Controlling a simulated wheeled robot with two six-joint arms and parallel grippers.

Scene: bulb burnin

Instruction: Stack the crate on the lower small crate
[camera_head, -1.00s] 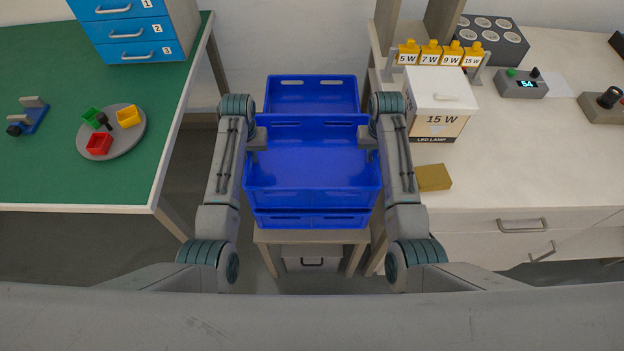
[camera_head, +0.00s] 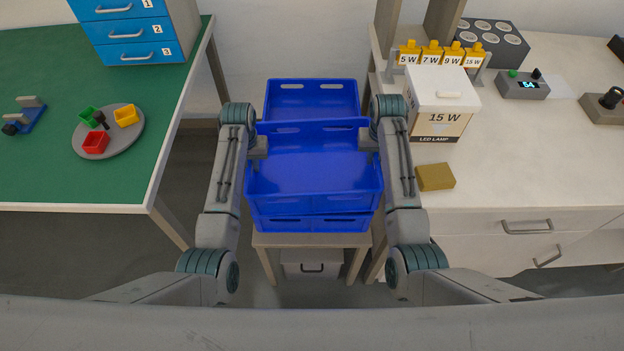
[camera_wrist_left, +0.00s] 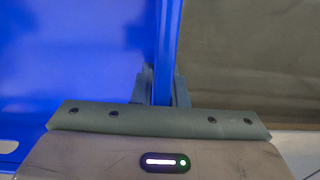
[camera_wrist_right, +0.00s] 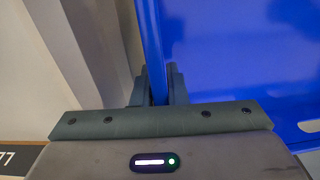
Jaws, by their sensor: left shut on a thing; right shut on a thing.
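A blue crate (camera_head: 313,172) is held between my two grippers, above the front of another blue crate (camera_head: 313,223) on a small stool. The held crate hides most of the lower one. I cannot tell whether they touch. My left gripper (camera_head: 260,146) is shut on the held crate's left wall; the left wrist view shows its fingers (camera_wrist_left: 160,88) around that wall. My right gripper (camera_head: 368,146) is shut on the right wall; the right wrist view shows its fingers (camera_wrist_right: 155,88) on either side of it. More blue crate surface (camera_head: 312,98) with two handle slots shows behind.
The stool (camera_head: 312,240) stands between a green-topped table (camera_head: 60,185) on the left and a white bench (camera_head: 520,170) on the right. The bench holds a lamp box (camera_head: 437,118) and a gold block (camera_head: 435,177) near its edge, close to my right arm.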

